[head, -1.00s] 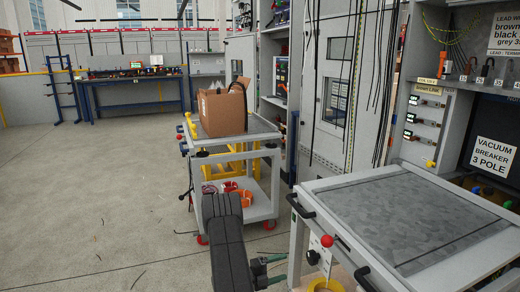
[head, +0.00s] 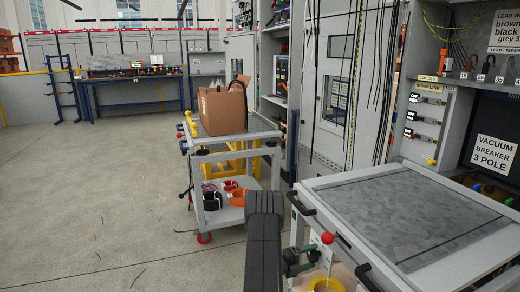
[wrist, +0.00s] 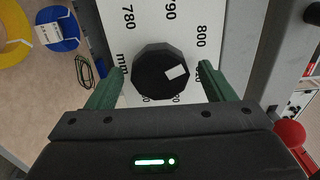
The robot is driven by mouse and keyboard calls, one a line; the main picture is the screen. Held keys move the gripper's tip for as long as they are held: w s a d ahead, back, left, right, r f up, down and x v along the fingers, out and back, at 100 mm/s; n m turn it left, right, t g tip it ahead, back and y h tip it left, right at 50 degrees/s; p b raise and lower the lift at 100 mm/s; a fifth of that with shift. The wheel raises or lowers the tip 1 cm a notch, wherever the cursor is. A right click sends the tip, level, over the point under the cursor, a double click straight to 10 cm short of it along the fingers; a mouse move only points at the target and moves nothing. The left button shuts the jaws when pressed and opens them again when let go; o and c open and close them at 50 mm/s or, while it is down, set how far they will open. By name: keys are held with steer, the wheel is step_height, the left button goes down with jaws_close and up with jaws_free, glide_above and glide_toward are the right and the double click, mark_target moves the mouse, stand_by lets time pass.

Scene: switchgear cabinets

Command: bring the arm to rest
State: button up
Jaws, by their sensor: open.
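My gripper (wrist: 158,68) is open. Its two green fingers stand left and right of a black many-sided knob (wrist: 150,82) in the wrist view, with a visible gap on each side. The knob has a small pale mark and sits in front of a white plate with a millimetre scale (wrist: 200,20). In the head view my gripper (head: 308,262) is at the left side of the near grey trolley (head: 395,172), below a red ball knob. My dark arm link rises at the bottom middle and hides part of the floor and the farther trolley.
The red ball (head: 327,238) and black handles (head: 301,204) stick out from the near trolley close to my gripper. A yellow roll (head: 326,285) lies below. A farther trolley (head: 262,131) carries a cardboard box (head: 222,110). Cabinets line the right.

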steer(key=m+b, duration=0.1)
steer(key=m, duration=0.3)
steer(key=shift+f, duration=0.1)
steer(key=m, duration=0.5)
steer(key=shift+b, duration=0.4)
steer(key=m, duration=0.4)
steer(key=shift+w+m, duration=0.1)
steer(key=shift+m, duration=2.2)
